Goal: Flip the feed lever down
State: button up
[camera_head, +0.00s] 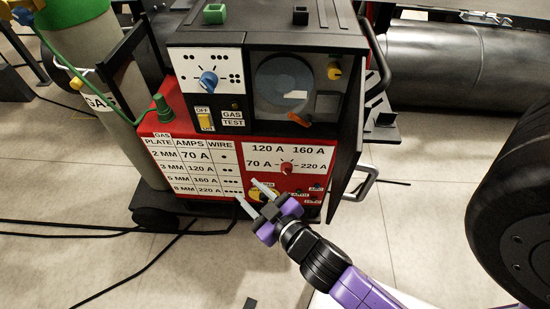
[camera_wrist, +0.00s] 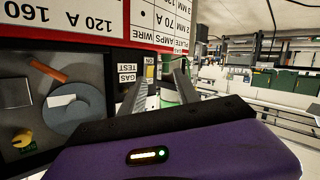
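The welding machine (camera_head: 180,122) has a dark compartment on its upper right with a grey round spool (camera_head: 283,80) inside. An orange bar (camera_head: 298,119), which looks like the feed lever, lies slanted at the compartment's lower edge. The wrist view is upside down and shows the orange bar (camera_wrist: 50,72) at the left, beside the spool (camera_wrist: 75,115). My gripper (camera_head: 255,197) is open and empty, in front of the machine's lower red panel and below the orange bar. Its fingers (camera_wrist: 160,90) are apart in the wrist view, to the right of the compartment.
A yellow knob (camera_head: 334,72) sits at the compartment's upper right. A black door panel (camera_head: 346,145) stands open at the machine's right side. A blue dial (camera_head: 208,79), yellow switch (camera_head: 205,122) and red dial (camera_head: 287,169) are on the front. A green-hosed gas cylinder (camera_head: 95,70) stands left.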

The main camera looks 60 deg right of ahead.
jog(key=w+d+f+g+h+b, duration=0.1)
jog(key=w+d+f+h+b, duration=0.2)
jog(key=w+d, duration=0.3)
jog(key=m+g+h+b, duration=0.3)
jog(key=m+g+h, duration=0.2)
jog(key=g+h, duration=0.55)
send_near(296, 118)
jog(key=d+r+g+y, duration=0.1)
jog(key=d+y, duration=0.1)
jog(key=d, duration=0.6)
jog(key=w+d+p, duration=0.1)
jog(key=d, duration=0.1)
jog(key=shift+w+d, duration=0.1)
jog(key=shift+d, duration=0.2)
grip_shut()
